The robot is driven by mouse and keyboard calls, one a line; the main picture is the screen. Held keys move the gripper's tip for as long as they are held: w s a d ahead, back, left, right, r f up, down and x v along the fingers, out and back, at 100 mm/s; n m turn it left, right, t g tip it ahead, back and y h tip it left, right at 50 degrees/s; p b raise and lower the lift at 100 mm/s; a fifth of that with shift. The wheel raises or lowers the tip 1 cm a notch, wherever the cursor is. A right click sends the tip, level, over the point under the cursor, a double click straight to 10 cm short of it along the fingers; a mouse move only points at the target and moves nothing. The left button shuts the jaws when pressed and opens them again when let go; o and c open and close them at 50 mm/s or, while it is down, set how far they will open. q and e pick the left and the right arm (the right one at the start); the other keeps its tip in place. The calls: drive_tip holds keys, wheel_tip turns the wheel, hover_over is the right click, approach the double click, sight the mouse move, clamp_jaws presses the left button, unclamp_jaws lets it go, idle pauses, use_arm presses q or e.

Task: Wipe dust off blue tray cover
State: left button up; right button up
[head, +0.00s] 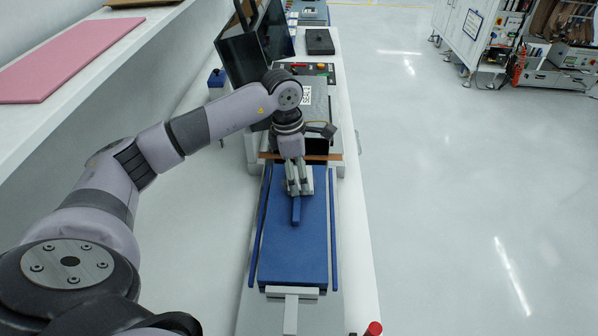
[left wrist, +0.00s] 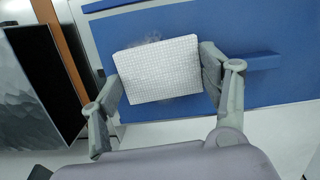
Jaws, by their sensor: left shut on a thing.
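The blue tray cover (head: 293,255) lies flat on the bench, long side running away from me, and fills much of the left wrist view (left wrist: 285,25). A raised blue bar (head: 296,212) stands on it, also in the wrist view (left wrist: 262,62). My left gripper (head: 299,188) points down over the cover's far part. It is shut on a white gridded wiping pad (left wrist: 160,70), held between both fingers. Contact between pad and cover is not clear. Faint grey dust (left wrist: 150,41) shows at the pad's edge. My right gripper is out of view.
Blue rails (head: 334,230) run along both sides of the cover. Beyond its far end are a brown strip (head: 325,157), a grey machine (head: 316,105) and a dark monitor (head: 243,58). A pink board (head: 70,55) lies on the left shelf.

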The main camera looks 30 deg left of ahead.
use_arm(q)
drive_tip(key=shift+f+b, duration=0.35)
drive_tip(key=shift+b, duration=0.25)
idle(1.2)
drive_tip(key=shift+s, duration=0.15)
drive_tip(key=shift+s, duration=0.55)
drive_tip(key=shift+c, duration=0.2)
drive_tip(key=o, duration=0.6)
drive_tip(key=shift+f, duration=0.1)
drive_tip(key=shift+o, duration=0.2)
drive_tip(key=shift+r, duration=0.35)
drive_tip(key=shift+c, duration=0.5)
drive_tip(key=c, duration=0.7)
drive_tip(key=shift+r, duration=0.1)
drive_tip(key=c, duration=0.3)
drive_tip(key=shift+f, duration=0.25)
drive_tip(key=shift+c, duration=0.2)
